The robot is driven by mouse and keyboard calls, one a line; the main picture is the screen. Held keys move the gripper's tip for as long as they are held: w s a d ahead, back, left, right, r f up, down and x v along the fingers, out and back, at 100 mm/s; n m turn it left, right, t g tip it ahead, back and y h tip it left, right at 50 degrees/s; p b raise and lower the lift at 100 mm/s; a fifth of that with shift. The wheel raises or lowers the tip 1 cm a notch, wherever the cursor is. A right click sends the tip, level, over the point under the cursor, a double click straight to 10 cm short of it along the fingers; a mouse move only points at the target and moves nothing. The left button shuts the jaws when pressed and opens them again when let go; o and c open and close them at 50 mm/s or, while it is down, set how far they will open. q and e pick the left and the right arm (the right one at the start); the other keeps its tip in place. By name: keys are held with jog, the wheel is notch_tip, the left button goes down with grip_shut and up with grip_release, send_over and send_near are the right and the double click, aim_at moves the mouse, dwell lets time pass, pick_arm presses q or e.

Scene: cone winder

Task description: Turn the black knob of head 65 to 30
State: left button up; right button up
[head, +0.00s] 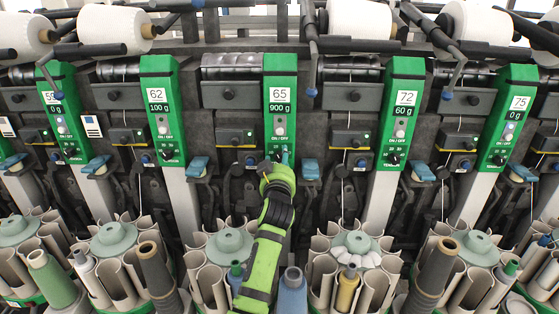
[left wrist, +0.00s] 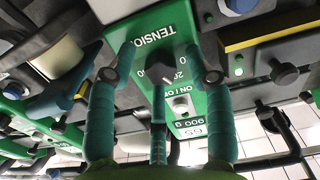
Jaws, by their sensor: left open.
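Head 65 (head: 281,75) is a green panel in the middle of the head view, with a 900 g display (head: 280,108) and an ON/OFF button. My left gripper (head: 280,157) is in front of the panel's lower end and hides its knob there. In the left wrist view the panel appears upside down, and the black knob (left wrist: 160,73) shows by the TENSION label and small scale numbers. The open teal fingers of my left gripper (left wrist: 160,62) stand on either side of the knob, with a third finger below it. Contact cannot be told. My right gripper is not in view.
Similar green heads 62 (head: 159,95) and 72 (head: 404,95) stand on either side, with their own black knobs. A dark box with a yellow stripe (left wrist: 255,40) is beside the panel. Bobbin carousels (head: 229,243) stand below, and white yarn cones (head: 110,28) lie above.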

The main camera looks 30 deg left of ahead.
pick_arm(q)
grip_shut()
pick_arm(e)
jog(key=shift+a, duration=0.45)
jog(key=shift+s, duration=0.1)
